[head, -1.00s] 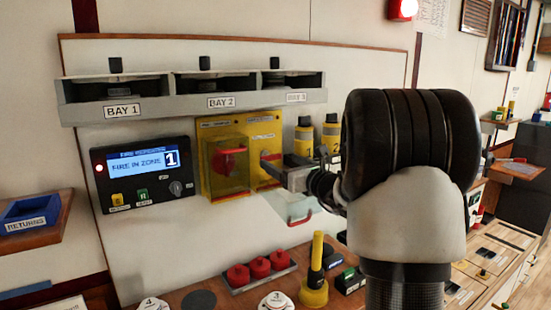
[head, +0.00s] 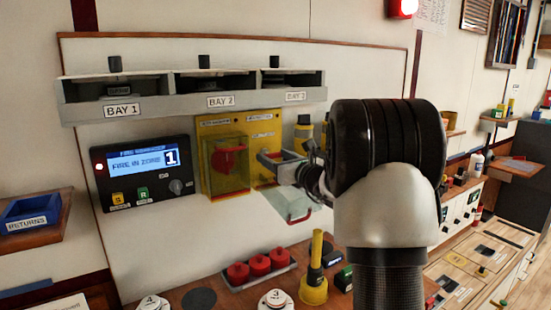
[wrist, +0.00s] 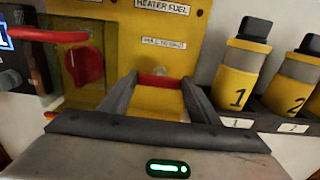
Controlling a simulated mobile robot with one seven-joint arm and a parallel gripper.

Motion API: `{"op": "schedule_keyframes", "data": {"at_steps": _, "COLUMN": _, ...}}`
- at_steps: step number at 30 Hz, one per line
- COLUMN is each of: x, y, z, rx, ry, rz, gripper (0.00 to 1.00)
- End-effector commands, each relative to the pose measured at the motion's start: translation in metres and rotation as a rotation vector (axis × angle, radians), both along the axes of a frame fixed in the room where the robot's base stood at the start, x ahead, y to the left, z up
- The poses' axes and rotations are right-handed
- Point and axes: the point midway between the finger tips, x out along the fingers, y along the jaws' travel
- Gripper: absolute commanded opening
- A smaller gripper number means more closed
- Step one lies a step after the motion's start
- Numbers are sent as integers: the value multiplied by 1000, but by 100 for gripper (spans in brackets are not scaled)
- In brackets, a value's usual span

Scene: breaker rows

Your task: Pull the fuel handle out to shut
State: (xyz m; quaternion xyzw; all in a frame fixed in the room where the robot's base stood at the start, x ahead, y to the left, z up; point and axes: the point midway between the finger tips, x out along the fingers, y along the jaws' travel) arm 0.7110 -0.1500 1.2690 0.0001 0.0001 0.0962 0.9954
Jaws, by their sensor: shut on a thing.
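The fuel handle (wrist: 158,80) shows in the wrist view as a red bar on the yellow panel, below labels reading "HEATER FUEL" and what looks like "PULL TO SHUT". My gripper (wrist: 160,88) has one finger at each end of the red bar and is shut on it. In the head view my gripper (head: 270,160) reaches the right half of the yellow panel (head: 262,130) from the right. The handle is mostly hidden there by my fingers.
A clear cover (head: 228,170) encloses a red knob just left. A clear flap (head: 290,205) with a red edge handle hangs below my gripper. Yellow cylinders (wrist: 242,75) stand close right. Red-capped items (head: 260,265) and a yellow post (head: 316,250) stand on the bench below.

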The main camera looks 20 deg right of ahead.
Motion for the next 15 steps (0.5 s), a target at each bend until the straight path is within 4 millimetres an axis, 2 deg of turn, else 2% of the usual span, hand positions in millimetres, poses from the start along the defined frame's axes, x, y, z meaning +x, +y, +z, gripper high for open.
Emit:
{"op": "schedule_keyframes", "data": {"at_steps": 4, "x": -8, "y": -3, "z": -1, "rx": -1, "ry": -2, "rz": -2, "gripper": 16}}
{"op": "schedule_keyframes", "data": {"at_steps": 10, "x": -39, "y": -9, "z": -1, "rx": -1, "ry": -2, "rz": -3, "gripper": 16}}
{"op": "schedule_keyframes", "data": {"at_steps": 15, "x": -44, "y": -9, "z": 1, "rx": -1, "ry": -1, "rz": 0, "gripper": 16}}
